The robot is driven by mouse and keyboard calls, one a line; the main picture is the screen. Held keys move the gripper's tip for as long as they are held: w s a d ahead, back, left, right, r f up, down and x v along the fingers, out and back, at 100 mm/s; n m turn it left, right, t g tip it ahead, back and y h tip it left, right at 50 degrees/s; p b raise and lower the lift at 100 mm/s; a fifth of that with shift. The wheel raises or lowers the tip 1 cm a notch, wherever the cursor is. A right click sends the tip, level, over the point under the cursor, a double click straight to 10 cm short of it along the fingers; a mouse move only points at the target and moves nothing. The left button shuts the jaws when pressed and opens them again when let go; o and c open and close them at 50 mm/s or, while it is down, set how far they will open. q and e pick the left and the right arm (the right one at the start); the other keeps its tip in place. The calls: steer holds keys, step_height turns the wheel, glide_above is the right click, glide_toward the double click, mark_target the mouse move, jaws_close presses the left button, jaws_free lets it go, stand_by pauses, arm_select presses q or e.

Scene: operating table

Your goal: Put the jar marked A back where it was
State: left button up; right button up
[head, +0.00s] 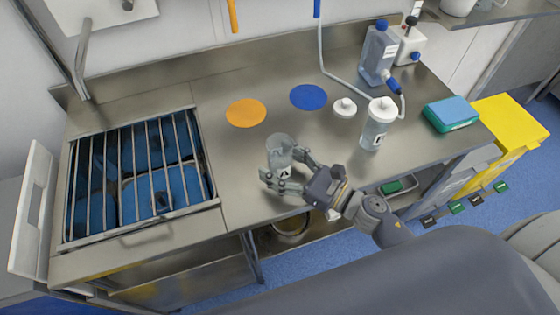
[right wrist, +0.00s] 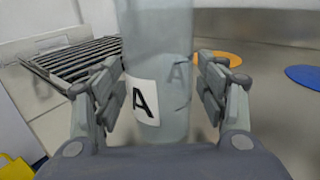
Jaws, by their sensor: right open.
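The jar marked A (head: 279,150) is clear, with a white label bearing a black A, and stands upright on the steel counter without a lid. In the right wrist view the jar (right wrist: 155,60) fills the middle, between the fingers. My right gripper (head: 286,178) is open around the jar's lower part; in the right wrist view its fingers (right wrist: 165,88) stand apart on either side, with a gap seen at the right. A white lid with a knob (head: 345,107) lies on the counter farther right. My left gripper is not in view.
An orange disc (head: 246,113) and a blue disc (head: 308,97) lie behind the jar. A second, white-lidded jar (head: 375,128) stands to the right, near a blue-capped bottle (head: 379,55) and a sponge (head: 451,113). A barred basin (head: 140,175) is at left.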

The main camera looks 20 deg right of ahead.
steer(key=shift+s, duration=0.1)
steer(key=b+v, duration=0.3)
steer(key=v, duration=0.8)
steer(key=shift+s+d+r+b, duration=0.1)
steer(key=shift+s+d+b, duration=0.2)
steer(key=shift+d, duration=0.05)
